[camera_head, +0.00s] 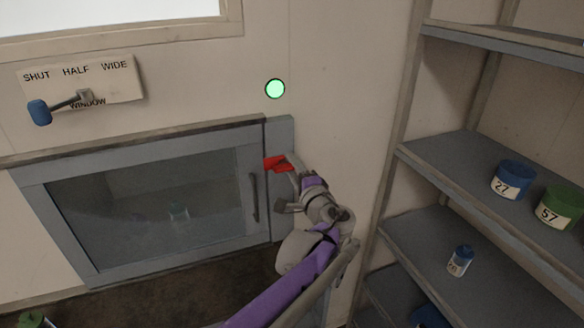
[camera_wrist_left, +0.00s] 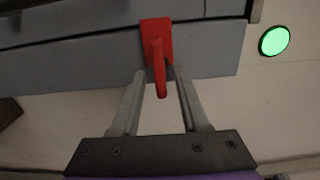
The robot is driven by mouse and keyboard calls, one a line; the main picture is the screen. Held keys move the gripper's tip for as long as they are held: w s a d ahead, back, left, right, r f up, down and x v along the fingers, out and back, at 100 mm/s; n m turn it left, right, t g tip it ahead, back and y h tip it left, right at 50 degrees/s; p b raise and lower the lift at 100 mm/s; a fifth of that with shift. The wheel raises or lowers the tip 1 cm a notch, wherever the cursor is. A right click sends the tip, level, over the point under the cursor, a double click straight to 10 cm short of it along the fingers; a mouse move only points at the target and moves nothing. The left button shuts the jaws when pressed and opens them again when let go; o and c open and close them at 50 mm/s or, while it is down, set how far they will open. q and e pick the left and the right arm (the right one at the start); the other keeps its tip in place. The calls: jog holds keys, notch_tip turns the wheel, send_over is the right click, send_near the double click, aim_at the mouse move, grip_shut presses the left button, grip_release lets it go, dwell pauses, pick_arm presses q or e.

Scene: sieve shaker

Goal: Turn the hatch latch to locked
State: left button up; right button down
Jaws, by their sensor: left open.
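The red hatch latch (camera_head: 277,163) sits on the grey frame to the right of the glazed hatch (camera_head: 150,200). In the left wrist view the latch (camera_wrist_left: 155,40) has a flat red plate with a narrow lever reaching toward my gripper. My left gripper (camera_head: 284,184) is open close to the latch; its wrist hides part of the frame. In the left wrist view its two fingers (camera_wrist_left: 160,74) stand on either side of the lever's end, with gaps visible. I cannot tell whether a finger touches it. My right gripper is out of view.
A round green light (camera_head: 275,88) is on the wall above the latch. A window lever with a blue knob (camera_head: 39,112) is at upper left. Grey shelves (camera_head: 440,160) with a blue jar (camera_head: 512,180) and a green jar (camera_head: 559,207) stand at right.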

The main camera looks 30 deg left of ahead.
pick_arm(q)
jog(key=v, duration=1)
jog(key=shift+s+b, duration=0.35)
jog(key=shift+b, duration=0.1)
jog(key=shift+d, duration=0.1)
jog(key=s+a+f+n+g+h, duration=0.1)
jog(key=s+f+n+g+h, duration=0.15)
jog(key=s+f, duration=0.45)
jog(key=s+a+f+n+g+h, duration=0.2)
jog(key=s+f+g+h, duration=0.15)
jog(key=s+f, duration=0.45)
jog(key=s+d+f+n+h, duration=0.3)
jog(key=s+d+f+h, duration=0.3)
jog(key=d+f, duration=0.3)
jog(key=shift+s+f+n+h, duration=0.35)
jog(key=shift+f+h, duration=0.4)
jog(key=shift+h, duration=0.15)
jog(key=shift+a, duration=0.1)
